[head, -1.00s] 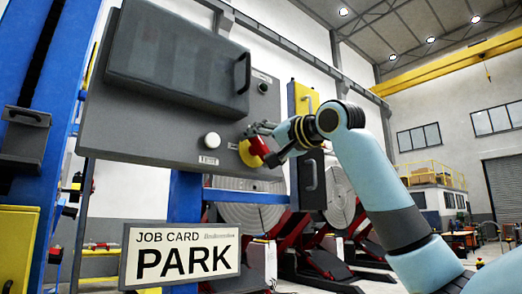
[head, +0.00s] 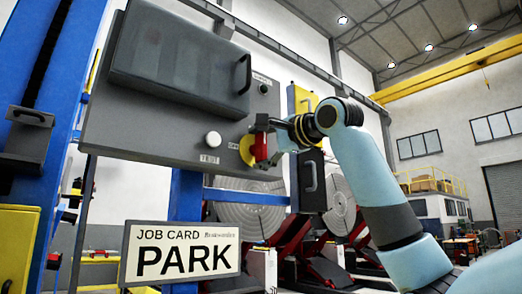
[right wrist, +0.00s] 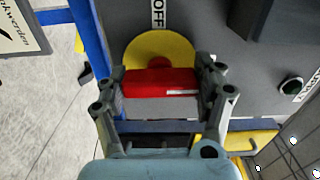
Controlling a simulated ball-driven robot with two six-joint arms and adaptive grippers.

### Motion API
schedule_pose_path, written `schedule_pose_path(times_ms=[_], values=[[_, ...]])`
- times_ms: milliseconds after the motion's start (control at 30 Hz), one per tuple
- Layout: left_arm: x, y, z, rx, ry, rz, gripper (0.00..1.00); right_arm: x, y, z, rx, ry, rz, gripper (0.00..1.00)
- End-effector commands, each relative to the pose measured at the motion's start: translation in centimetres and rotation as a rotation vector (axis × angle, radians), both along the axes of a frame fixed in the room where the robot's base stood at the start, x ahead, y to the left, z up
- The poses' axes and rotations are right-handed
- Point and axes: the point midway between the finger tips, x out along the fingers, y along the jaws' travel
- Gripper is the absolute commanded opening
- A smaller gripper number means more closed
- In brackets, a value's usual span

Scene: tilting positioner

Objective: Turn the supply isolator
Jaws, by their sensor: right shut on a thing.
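The supply isolator is a red handle (head: 262,150) on a round yellow plate (head: 246,150), at the lower right of a grey panel. In the head view the handle stands close to upright. In the right wrist view the red handle (right wrist: 150,83) lies across the picture in front of the yellow plate (right wrist: 158,47), with a label reading OFF beyond it. My right gripper (right wrist: 163,80) is shut on the handle, one finger at each end. In the head view the right gripper (head: 263,131) partly hides the label beside the plate. My left gripper is not in view.
The grey panel (head: 130,125) carries a dark box with a handle (head: 180,62), a white button (head: 213,138) and a small dark knob (head: 264,88). A job card (head: 182,250) reading PARK hangs below. Blue posts (head: 75,60) stand at left.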

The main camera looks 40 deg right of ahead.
Motion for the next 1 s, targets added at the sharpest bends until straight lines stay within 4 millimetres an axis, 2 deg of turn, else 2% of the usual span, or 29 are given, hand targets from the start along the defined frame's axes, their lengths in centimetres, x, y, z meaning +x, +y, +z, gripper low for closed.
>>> schedule_pose_path(times_ms=[600,633,800,1000], values=[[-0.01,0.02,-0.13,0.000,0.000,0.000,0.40,0.00,-0.06,0.05,0.039,0.002,-0.002,0.37],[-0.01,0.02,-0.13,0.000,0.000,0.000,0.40,0.00,-0.06,0.05,0.039,0.002,-0.002,0.73],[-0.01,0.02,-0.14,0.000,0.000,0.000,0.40,0.00,-0.04,0.03,0.038,0.003,-0.001,0.92],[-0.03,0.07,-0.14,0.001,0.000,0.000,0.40,0.00,-0.02,0.00,0.037,0.003,-0.001,0.92]])
